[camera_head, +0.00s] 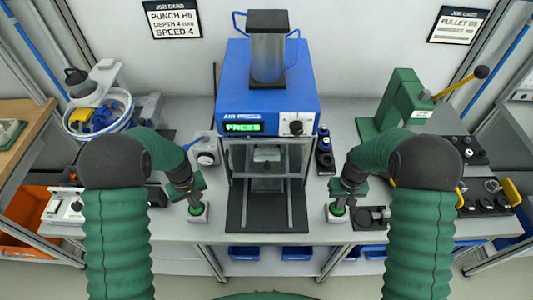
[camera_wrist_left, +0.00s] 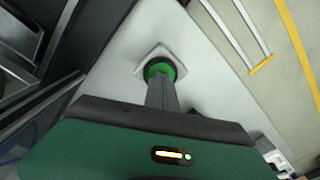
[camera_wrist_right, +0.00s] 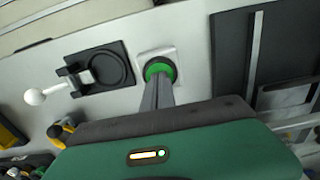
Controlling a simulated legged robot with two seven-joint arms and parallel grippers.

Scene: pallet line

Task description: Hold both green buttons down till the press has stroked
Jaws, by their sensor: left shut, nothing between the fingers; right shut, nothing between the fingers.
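The left green button (camera_head: 196,211) sits in a white square base on the bench, left of the press. It also shows in the left wrist view (camera_wrist_left: 172,67). My left gripper (camera_head: 194,203) is shut and empty, its fingertips at the button's top. The right green button (camera_head: 338,210) sits right of the press and shows in the right wrist view (camera_wrist_right: 154,68). My right gripper (camera_head: 340,202) is shut and empty, its tips at that button's top. The fingers hide part of each cap, so I cannot tell how far down they are. The blue press (camera_head: 268,92) has a lit green display (camera_head: 243,127).
A dark plate with rails (camera_head: 268,210) lies between the buttons. A black fixture with a round recess (camera_wrist_right: 105,70) lies beside the right button. A green lever press (camera_head: 398,103) stands at the right, and a white round tub (camera_head: 95,115) at the left.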

